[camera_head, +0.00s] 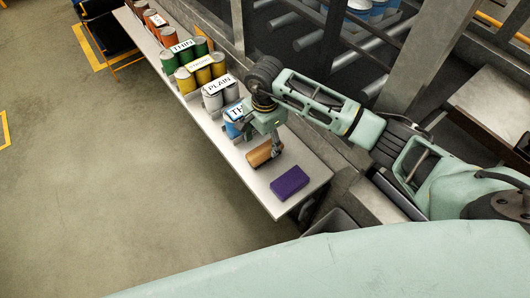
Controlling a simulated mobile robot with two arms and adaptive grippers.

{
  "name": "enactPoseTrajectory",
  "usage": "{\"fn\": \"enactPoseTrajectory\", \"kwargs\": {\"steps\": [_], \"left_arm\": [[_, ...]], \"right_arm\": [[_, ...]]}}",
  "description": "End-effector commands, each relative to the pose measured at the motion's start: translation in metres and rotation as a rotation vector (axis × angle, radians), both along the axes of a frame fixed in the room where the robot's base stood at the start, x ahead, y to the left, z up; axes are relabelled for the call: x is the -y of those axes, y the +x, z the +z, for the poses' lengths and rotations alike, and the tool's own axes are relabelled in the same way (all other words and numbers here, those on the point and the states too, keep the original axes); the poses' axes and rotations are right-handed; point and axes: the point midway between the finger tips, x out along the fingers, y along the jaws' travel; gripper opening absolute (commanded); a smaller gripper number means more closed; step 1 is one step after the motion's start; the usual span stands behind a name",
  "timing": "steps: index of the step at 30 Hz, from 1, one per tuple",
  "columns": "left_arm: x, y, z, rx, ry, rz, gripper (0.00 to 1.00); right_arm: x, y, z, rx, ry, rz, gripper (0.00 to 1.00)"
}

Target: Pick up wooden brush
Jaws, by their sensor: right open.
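The wooden brush (260,155), an orange-brown block, lies on the narrow light table (250,178) near its front end. My right gripper (275,149) comes down from above, at the brush's right end. It is open, with its fingers close to the brush; whether they touch it I cannot tell. The gripper hides part of the brush's far side. My left gripper is not in view.
A purple block (289,183) lies just in front of the brush, near the table's end. Several labelled cans, blue (233,130), grey (222,97), yellow (196,75) and green (184,54), stand behind along the table. Open floor (110,190) lies left.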

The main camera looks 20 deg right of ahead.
Motion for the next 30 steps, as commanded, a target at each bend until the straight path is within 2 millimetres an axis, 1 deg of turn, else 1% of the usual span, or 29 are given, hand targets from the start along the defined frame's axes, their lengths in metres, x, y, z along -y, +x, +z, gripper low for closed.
{"fn": "enactPoseTrajectory", "kwargs": {"steps": [1,6,9,12,18,20,30], "left_arm": [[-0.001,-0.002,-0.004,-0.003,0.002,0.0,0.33],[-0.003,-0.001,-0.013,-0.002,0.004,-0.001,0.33],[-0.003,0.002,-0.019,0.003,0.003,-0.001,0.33],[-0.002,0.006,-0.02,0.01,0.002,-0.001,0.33],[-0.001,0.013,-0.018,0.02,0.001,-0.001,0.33],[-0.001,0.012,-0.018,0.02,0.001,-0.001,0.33],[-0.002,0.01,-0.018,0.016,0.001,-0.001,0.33]], "right_arm": [[-0.001,-0.002,-0.009,-0.003,0.001,-0.001,0.61],[-0.003,-0.006,-0.036,-0.003,0.003,-0.002,0.61],[-0.003,-0.006,-0.047,-0.001,0.004,-0.002,0.61],[-0.003,-0.005,-0.05,0.0,0.003,-0.002,0.61],[-0.003,-0.005,-0.049,0.001,0.004,-0.001,0.61],[-0.003,-0.005,-0.049,0.0,0.003,-0.001,0.57],[-0.003,-0.005,-0.049,0.001,0.004,-0.002,0.27]]}}
